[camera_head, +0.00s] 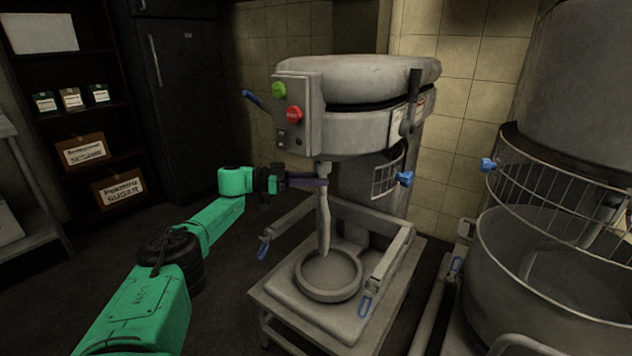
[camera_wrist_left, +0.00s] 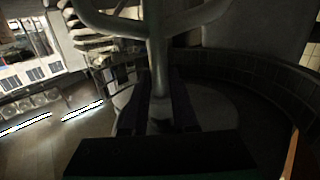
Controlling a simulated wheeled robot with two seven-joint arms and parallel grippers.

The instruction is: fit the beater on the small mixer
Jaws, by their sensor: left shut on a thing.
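The small mixer (camera_head: 365,120) stands in the middle of the head view, with a green and a red button on its head. The beater (camera_head: 324,225) hangs upright below the mixer head, above the round bowl seat, and looks narrow from here. Its top is close under the head; I cannot tell whether it touches or is seated. My left gripper (camera_head: 318,182) is shut on the beater's upper shaft. In the left wrist view the pale beater (camera_wrist_left: 157,50) runs between the two dark fingers, its frame spreading at the top. My right gripper is not in view.
The mixer's two bowl arms reach forward on either side, with blue handles (camera_head: 365,305). A larger mixer with a big bowl (camera_head: 545,290) stands at right. Shelves with boxes (camera_head: 118,187) and a dark fridge are at back left.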

